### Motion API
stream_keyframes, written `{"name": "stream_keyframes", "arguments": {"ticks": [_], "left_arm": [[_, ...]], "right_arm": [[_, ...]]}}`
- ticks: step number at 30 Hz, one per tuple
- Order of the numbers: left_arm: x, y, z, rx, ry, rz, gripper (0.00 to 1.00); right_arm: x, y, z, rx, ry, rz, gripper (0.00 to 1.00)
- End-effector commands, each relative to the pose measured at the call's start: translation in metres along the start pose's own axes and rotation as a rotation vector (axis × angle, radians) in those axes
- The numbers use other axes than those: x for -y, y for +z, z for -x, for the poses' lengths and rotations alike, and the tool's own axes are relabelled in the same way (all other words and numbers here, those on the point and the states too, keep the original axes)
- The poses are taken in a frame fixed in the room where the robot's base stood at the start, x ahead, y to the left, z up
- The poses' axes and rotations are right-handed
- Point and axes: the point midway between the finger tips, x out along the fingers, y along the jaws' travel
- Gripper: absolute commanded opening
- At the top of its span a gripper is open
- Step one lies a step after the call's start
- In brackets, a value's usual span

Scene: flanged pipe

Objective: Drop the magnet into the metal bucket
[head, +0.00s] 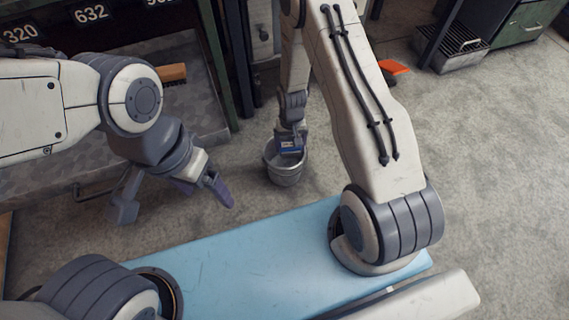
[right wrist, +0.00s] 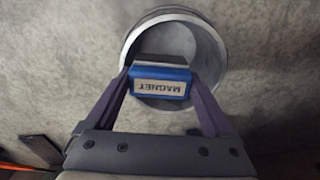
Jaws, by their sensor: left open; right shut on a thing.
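The magnet (right wrist: 160,82) is a blue block with a pale label reading MAGNET; it also shows small in the head view (head: 289,144). My right gripper (right wrist: 160,84) is shut on it, one finger on each side. The metal bucket (head: 285,174) is a round grey pail on the floor. In the right wrist view, the magnet appears in front of the opening of the bucket (right wrist: 213,50), covering part of it. The exact height above the rim is hard to tell. My left gripper (head: 205,197) is open and empty, left of the bucket.
A dark shelf with number plates (head: 92,13) and a brown brush (head: 172,73) stands at the left. An orange object (head: 394,67) lies on the floor at the back right, near a metal crate (head: 460,57). The floor around the bucket is clear.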

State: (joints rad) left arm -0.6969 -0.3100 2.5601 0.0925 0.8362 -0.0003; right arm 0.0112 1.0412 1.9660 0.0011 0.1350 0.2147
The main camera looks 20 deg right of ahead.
Motion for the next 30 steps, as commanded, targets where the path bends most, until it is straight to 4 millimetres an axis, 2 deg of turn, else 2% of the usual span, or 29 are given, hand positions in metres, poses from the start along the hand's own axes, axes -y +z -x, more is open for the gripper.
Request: {"name": "stream_keyframes", "arguments": {"ticks": [4,5,6,13,16,24,30], "left_arm": [[0.000,0.000,0.001,0.000,0.000,0.000,0.84],[0.000,0.000,0.001,0.000,0.000,0.000,0.84],[0.000,0.000,0.001,0.000,0.000,0.000,0.84],[0.000,0.000,0.002,0.000,0.000,0.000,0.84],[-0.001,-0.001,0.008,0.000,0.000,0.000,0.84],[-0.003,-0.002,0.042,0.000,0.000,0.000,0.84],[-0.004,-0.003,0.059,0.000,0.000,0.000,0.84]], "right_arm": [[0.000,-0.001,0.002,-0.001,0.000,0.000,0.00],[0.000,-0.001,0.002,-0.001,0.000,0.000,0.95],[0.000,-0.001,0.002,-0.001,0.000,0.000,1.00],[0.000,0.000,0.002,0.000,0.000,0.000,1.00],[0.000,0.000,0.011,-0.001,0.000,0.000,1.00],[0.000,-0.001,0.066,-0.002,0.000,0.000,1.00],[0.000,-0.001,0.096,-0.002,0.000,0.000,1.00]]}}
